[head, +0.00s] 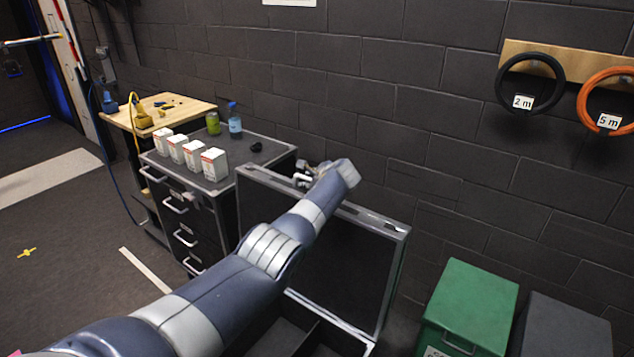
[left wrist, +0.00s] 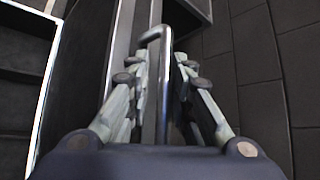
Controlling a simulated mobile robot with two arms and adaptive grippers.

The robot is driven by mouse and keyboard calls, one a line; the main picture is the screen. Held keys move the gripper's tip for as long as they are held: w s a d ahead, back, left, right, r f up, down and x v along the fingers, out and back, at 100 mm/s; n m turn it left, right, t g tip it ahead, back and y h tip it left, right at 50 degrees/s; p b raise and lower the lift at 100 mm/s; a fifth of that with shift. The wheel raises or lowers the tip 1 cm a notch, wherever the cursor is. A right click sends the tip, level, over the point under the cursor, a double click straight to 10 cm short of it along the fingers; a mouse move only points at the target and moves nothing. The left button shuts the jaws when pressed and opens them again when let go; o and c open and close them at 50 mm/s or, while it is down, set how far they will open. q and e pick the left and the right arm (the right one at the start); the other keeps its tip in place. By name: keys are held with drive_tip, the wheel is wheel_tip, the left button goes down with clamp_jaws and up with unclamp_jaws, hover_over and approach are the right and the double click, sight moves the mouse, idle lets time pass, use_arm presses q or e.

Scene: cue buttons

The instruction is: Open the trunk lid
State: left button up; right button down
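The trunk lid (head: 338,252) stands raised, a dark panel with a metal frame, with the trunk (head: 282,338) open below it at the bottom of the head view. My left arm reaches across the lid, and my left gripper (head: 304,179) is at its top edge. My right gripper is in neither view.
A green box (head: 468,305) stands to the right. The brick wall (head: 400,80) is close behind.

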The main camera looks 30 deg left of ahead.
use_arm(q)
drive_tip(key=v, duration=1.2)
drive_tip(key=shift+f, duration=0.15)
idle(0.4)
